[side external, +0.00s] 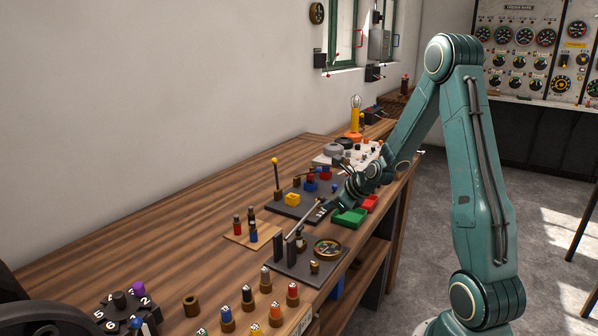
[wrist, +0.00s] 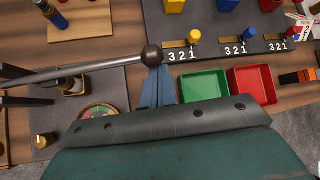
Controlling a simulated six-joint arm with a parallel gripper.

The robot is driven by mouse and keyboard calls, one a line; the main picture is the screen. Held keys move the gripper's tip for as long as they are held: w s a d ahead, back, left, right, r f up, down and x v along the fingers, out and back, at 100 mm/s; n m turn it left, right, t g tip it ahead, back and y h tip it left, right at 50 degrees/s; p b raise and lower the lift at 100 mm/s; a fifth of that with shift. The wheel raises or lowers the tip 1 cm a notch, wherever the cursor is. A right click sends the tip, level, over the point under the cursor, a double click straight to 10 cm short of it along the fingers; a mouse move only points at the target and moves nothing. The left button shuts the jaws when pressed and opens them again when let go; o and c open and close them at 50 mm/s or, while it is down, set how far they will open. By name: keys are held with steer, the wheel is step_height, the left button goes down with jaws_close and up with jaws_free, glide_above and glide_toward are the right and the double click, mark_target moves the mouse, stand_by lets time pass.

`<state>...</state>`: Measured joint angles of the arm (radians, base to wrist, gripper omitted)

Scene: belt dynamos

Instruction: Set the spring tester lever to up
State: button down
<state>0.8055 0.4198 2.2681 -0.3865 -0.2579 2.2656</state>
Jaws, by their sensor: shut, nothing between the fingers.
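The spring tester, as I take it, is a dark plate (side external: 300,262) with two dark posts and a round gauge (side external: 328,248); the gauge is partly hidden in the wrist view (wrist: 98,112). Its lever is a long grey rod (side external: 304,220) slanting up from the posts toward my gripper. In the wrist view the rod (wrist: 80,71) ends in a dark ball knob (wrist: 152,55). My gripper (wrist: 154,76) is shut and empty, its blue fingertips right at the ball. I cannot tell whether they touch it.
A dark board (side external: 292,203) with numbered slots and coloured knobs lies just beyond, with an upright yellow-topped stick (side external: 275,172). Green (wrist: 204,87) and red (wrist: 252,85) trays sit beside my gripper. Bare bench (side external: 150,245) lies at the left.

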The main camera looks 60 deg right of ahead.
steer(key=shift+r, duration=0.1)
steer(key=shift+a+r, duration=0.1)
steer(key=shift+r, duration=0.45)
steer(key=a+r+n+h, duration=0.2)
steer(key=a+r+h, duration=0.3)
steer(key=r, duration=0.5)
steer(key=a+r, duration=0.2)
steer(key=a, duration=0.6)
steer(key=a+r+y, duration=0.1)
steer(key=a+r, duration=0.2)
steer(key=a, duration=0.6)
steer(key=shift+t+y, duration=0.3)
steer(key=shift+w+a+r, duration=0.1)
stand_by(0.3)
